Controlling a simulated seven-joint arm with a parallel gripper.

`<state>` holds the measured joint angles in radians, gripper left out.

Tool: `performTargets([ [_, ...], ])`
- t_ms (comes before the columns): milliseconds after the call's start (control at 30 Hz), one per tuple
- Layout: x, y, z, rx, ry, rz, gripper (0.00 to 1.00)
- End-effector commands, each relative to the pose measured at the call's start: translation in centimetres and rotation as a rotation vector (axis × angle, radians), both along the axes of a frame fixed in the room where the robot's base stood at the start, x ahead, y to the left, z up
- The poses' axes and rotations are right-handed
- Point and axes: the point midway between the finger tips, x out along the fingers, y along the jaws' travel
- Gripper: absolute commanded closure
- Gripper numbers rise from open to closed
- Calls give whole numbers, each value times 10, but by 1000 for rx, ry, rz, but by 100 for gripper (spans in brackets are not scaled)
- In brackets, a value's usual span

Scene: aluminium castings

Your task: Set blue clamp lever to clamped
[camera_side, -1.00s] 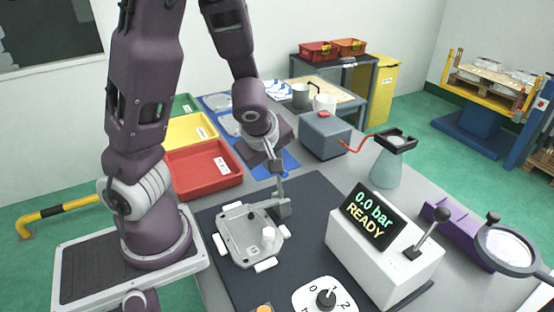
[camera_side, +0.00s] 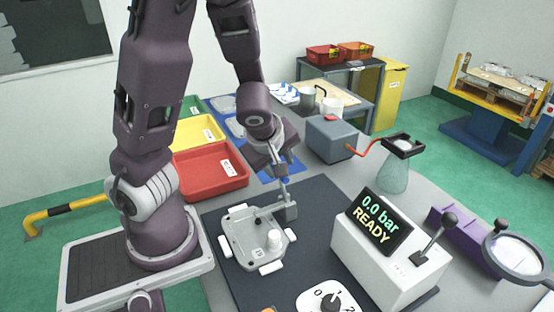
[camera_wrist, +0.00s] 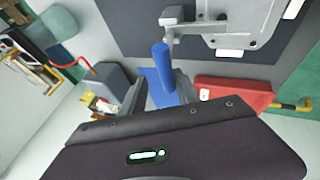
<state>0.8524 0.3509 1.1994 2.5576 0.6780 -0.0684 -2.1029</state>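The blue clamp lever (camera_wrist: 163,66) stands up between the two fingers of my gripper (camera_wrist: 160,80) in the wrist view. A gap shows on each side of the lever, so the fingers look open around it and not closed on it. The lever's grey clamp (camera_wrist: 180,18) sits beside the aluminium casting (camera_wrist: 248,22). In the side view my gripper (camera_side: 281,178) points down just above the clamp block (camera_side: 287,208), at the far right corner of the casting (camera_side: 246,240). The lever's blue is hidden there by my gripper.
A white box with a display (camera_side: 385,255) reading "0.0 bar READY" and its own black-knobbed lever stands to the right. A rotary dial (camera_side: 330,302) is in front. A red tray (camera_side: 210,172) lies behind the casting. The dark mat (camera_side: 325,205) around the clamp has free room.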

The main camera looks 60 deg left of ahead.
Motion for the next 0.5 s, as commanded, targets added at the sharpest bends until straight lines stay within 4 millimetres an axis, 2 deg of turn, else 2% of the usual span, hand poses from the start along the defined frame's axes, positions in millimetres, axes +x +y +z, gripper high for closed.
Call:
performTargets([
  [500, -20, -21, 37, -16, 14, -3, 63],
])
